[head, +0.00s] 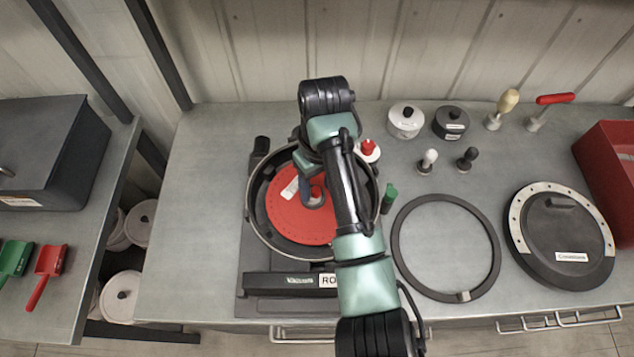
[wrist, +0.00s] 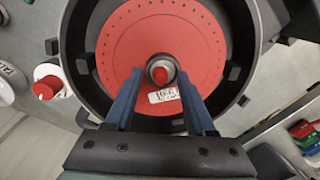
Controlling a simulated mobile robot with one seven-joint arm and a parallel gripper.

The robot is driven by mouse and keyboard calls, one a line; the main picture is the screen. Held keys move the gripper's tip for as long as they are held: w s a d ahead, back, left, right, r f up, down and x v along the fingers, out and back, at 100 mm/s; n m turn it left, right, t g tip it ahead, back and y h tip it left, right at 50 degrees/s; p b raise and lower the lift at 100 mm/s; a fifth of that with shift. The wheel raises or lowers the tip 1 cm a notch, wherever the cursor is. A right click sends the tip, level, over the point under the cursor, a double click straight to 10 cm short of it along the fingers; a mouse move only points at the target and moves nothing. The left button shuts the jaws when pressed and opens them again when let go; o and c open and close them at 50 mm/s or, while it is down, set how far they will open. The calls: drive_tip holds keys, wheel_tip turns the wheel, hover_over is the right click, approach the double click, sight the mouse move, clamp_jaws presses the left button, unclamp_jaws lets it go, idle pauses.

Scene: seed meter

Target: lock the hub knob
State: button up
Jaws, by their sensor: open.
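The hub knob (wrist: 160,75) is a small red-tipped knob in a grey ring at the centre of a red disc (wrist: 117,48) in the wrist view. The red disc also shows in the head view (head: 283,215), lying in a black round housing (head: 262,232). A white label (wrist: 165,95) with black lettering lies on the disc beside the knob. My gripper (wrist: 160,79) is open, with its blue fingers pointing down at the disc on either side of the knob. I cannot tell how close the fingertips are to it.
A red-capped white knob (head: 368,151) and a green knob (head: 389,196) stand right of the housing. A dark ring (head: 402,264) and a round lid (head: 536,253) lie further right. Several pots and handled tools stand along the back. Bare bench shows at left (head: 205,190).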

drive_tip(key=shift+c, duration=0.2)
clamp_jaws()
drive_tip(key=shift+r+m+p, duration=0.1)
drive_tip(key=shift+m+p, duration=0.2)
drive_tip(key=shift+p, duration=0.2)
drive_tip(key=m+p, duration=0.2)
drive_tip(key=p, duration=0.1)
drive_tip(key=shift+a+r+m, duration=0.1)
drive_tip(key=shift+m, duration=0.3)
drive_tip(key=m+p, duration=0.3)
drive_tip(key=m, duration=0.2)
drive_tip(key=shift+m+t+p, duration=0.3)
drive_tip(key=m+p, duration=0.2)
drive_tip(key=m, duration=0.2)
drive_tip(key=m+p, duration=0.1)
drive_tip(key=m, duration=0.3)
drive_tip(key=shift+m, duration=0.3)
drive_tip(key=shift+f+m, duration=0.2)
drive_tip(key=shift+m, duration=0.1)
